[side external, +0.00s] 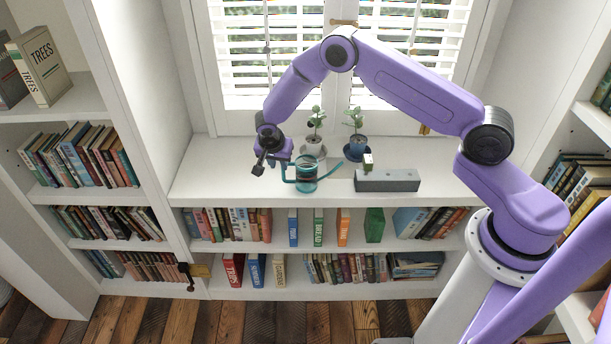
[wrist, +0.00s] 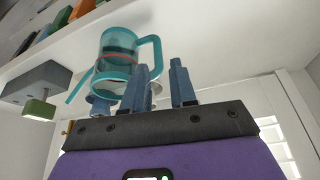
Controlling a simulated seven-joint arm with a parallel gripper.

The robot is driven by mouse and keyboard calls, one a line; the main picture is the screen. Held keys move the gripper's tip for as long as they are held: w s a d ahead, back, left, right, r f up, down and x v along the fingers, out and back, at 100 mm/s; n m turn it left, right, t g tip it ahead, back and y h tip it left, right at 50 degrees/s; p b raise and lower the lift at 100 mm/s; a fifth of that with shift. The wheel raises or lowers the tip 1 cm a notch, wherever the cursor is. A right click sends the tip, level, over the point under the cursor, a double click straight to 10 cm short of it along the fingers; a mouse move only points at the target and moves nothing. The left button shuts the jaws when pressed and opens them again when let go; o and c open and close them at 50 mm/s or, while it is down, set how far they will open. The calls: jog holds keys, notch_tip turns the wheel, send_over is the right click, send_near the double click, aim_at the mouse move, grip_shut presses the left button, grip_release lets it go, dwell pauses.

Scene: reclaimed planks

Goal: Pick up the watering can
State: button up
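The watering can (side external: 306,185) is teal and see-through, and it stands upright on the white window shelf. In the side view its handle is on the left and its thin spout points up to the right. In the wrist view the can (wrist: 116,45) shows a red band, and its handle (wrist: 159,48) is on the side nearer my fingers. My gripper (side external: 279,161) is just left of and slightly above the handle. Contact with the handle is not clear.
A plant in a white pot (side external: 314,147) and one in a blue pot (side external: 354,151) stand behind the can. A grey block (side external: 388,181) lies to its right, with a small green-and-white item (side external: 368,161) by it. The shelf's left part (side external: 215,182) is clear.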

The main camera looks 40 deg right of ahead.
jog(key=shift+d+r+x, duration=0.1)
jog(key=shift+d+x, duration=0.1)
jog(key=shift+x, duration=0.8)
jog(key=shift+d+r+x, duration=0.1)
jog(key=shift+d+x, duration=0.05)
jog(key=shift+x, duration=0.85)
jog(key=shift+d+x, duration=0.2)
jog(key=shift+x, duration=0.8)
jog(key=shift+w, duration=0.15)
grip_shut()
